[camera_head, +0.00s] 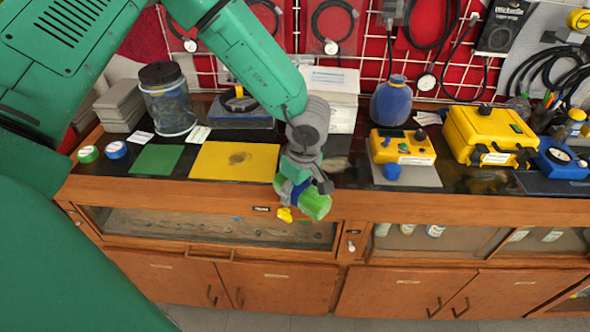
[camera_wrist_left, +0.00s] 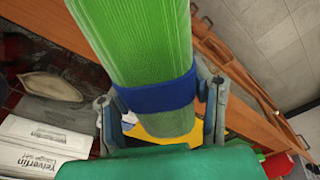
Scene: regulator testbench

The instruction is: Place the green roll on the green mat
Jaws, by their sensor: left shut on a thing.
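The green roll (camera_head: 315,204) is a thick green cylinder with a blue band around it. My left gripper (camera_head: 303,188) is shut on it, above the front edge of the bench and right of the yellow mat. In the left wrist view the roll (camera_wrist_left: 138,45) stands out between the two fingers of the gripper (camera_wrist_left: 160,95), at the blue band. The green mat (camera_head: 158,160) lies flat and bare on the black benchtop, left of the yellow mat. My right gripper is not in view.
The yellow mat (camera_head: 236,162) lies between the roll and the green mat. Small green (camera_head: 88,153) and blue (camera_head: 115,149) tape rolls stand left of the green mat. A clear jar (camera_head: 167,107) stands behind it. A yellow device (camera_head: 402,146) sits to the right.

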